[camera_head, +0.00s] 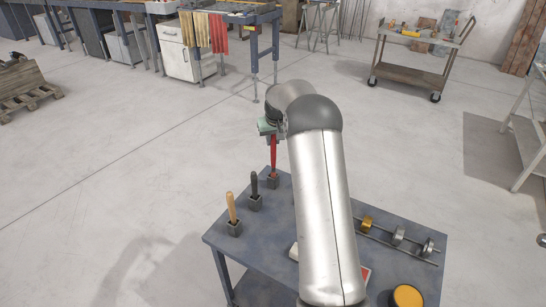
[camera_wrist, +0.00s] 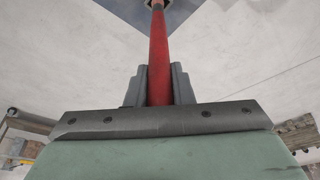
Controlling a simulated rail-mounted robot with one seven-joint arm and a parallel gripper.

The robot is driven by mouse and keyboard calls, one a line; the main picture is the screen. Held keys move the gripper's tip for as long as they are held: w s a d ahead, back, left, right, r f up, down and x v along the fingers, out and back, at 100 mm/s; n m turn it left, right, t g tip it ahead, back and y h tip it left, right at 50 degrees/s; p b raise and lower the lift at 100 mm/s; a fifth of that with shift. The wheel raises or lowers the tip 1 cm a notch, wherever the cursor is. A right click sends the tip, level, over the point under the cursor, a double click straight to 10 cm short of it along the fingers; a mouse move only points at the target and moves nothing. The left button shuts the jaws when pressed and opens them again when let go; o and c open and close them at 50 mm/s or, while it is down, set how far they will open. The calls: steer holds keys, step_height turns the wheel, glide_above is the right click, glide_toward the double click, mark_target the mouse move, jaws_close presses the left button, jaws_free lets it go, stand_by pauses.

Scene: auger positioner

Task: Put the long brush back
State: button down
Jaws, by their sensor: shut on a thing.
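A long tool with a red handle (camera_head: 273,155), taken to be the long brush, stands about upright at the back corner of the blue-grey table (camera_head: 285,242). Its lower end meets a small dark block holder (camera_head: 273,182); I cannot tell how deep it sits. No bristles show. My gripper (camera_head: 269,128) is shut on the upper part of the handle. In the wrist view the red handle (camera_wrist: 158,55) runs between the two grey fingers (camera_wrist: 159,85) toward the holder, seen only at the top edge.
A black-handled tool (camera_head: 254,184) and a wooden-handled tool (camera_head: 231,207) stand in similar holders along the table's left edge. A metal shaft with collars (camera_head: 398,236) and a yellow-topped round container (camera_head: 407,296) are on the right. My arm hides the table's middle.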

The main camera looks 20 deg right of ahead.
glide_above(273, 166)
steer(key=w, duration=0.1)
steer(key=shift+d+f+p, duration=0.15)
steer(key=shift+f, duration=1.15)
steer(key=shift+d+f+p, duration=0.1)
steer(key=shift+f+p, duration=0.05)
steer(key=shift+f, duration=1.15)
steer(key=c, duration=1.3)
jaws_free()
steer(key=shift+o, duration=0.2)
steer(key=shift+r, duration=0.1)
